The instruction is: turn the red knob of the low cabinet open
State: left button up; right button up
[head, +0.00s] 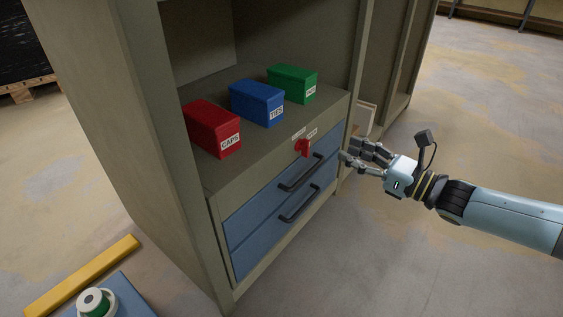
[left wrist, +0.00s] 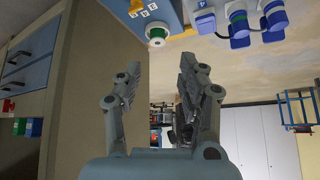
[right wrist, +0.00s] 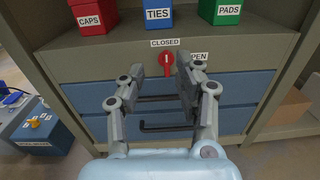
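The red knob (head: 302,148) sits on the front strip of the low cabinet (head: 220,188), above two blue drawers. In the right wrist view the knob (right wrist: 168,60) lies under a CLOSED label (right wrist: 165,42), with a partly hidden OPEN label (right wrist: 199,56) to its right. Its handle looks about upright. My right gripper (head: 352,157) is open and empty, to the right of the knob in the head view. In the right wrist view its fingers (right wrist: 161,82) point at the knob, apart from it. My left gripper (left wrist: 155,80) is open and empty, away from the knob.
Red CAPS (head: 213,128), blue TIES (head: 257,102) and green PADS (head: 292,83) boxes stand on the cabinet top. Black handles (head: 300,172) stick out from the drawers. Tall cabinet walls flank the opening. A blue box with a green-and-white reel (head: 96,303) is at lower left.

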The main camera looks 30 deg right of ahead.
aim_at(309, 143)
jog(key=shift+n, duration=0.3)
jog(key=w+f+b, duration=0.1)
jog(key=w+b, duration=0.1)
jog(key=w+a+f+b, duration=0.1)
jog(key=w, duration=0.2)
jog(key=w+a+f+b, duration=0.1)
jog(key=w+b, duration=0.1)
jog(key=w, duration=0.1)
jog(key=shift+w+a+b, duration=0.1)
jog(key=shift+w+b, duration=0.05)
jog(key=shift+b, duration=0.15)
pick_arm(q)
notch_tip(309, 143, down, 6)
jog(key=s+t+b, duration=0.1)
jog(key=s+t, duration=0.1)
jog(key=t, duration=0.3)
jog(key=shift+d+r+t+h, duration=0.15)
jog(key=shift+d+t+h, duration=0.15)
jog(key=shift+d+t, duration=0.15)
pick_arm(e)
jog(key=shift+x, duration=1.6)
pick_arm(q)
jog(key=shift+s, duration=0.1)
pick_arm(e)
jog(key=shift+r, duration=0.15)
jog(key=shift+c, duration=0.2)
grip_shut()
